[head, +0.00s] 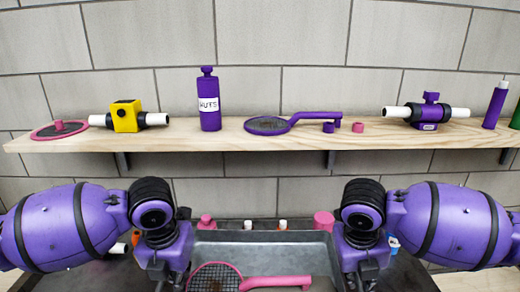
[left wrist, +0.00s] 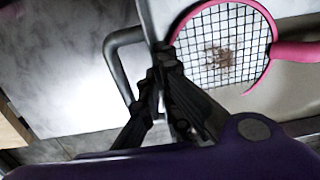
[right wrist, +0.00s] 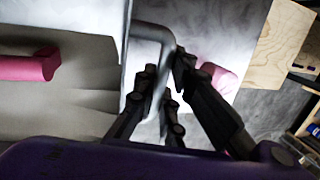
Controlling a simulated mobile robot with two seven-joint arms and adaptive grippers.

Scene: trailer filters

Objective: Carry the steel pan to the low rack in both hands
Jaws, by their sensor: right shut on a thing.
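The grey steel pan (head: 262,237) stands low in the middle of the head view, between my grippers. Its right handle (right wrist: 150,32) passes between the fingers of my right gripper (right wrist: 165,72), which is shut on it; this gripper also shows in the head view (head: 362,285). The pan's left handle (left wrist: 112,62) is a bent bar beside the fingers of my left gripper (left wrist: 163,65). Those fingers are near each other; whether they hold the bar is hidden. The left gripper also shows in the head view (head: 170,284). The low rack cannot be made out.
A pink-rimmed mesh strainer (head: 214,279) with a pink handle lies in the pan. Pink pieces (head: 324,220) stand behind the pan. A wooden shelf (head: 200,141) above carries a purple bottle (head: 209,104), a yellow valve (head: 125,117), a purple strainer (head: 268,125) and a purple valve (head: 429,112).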

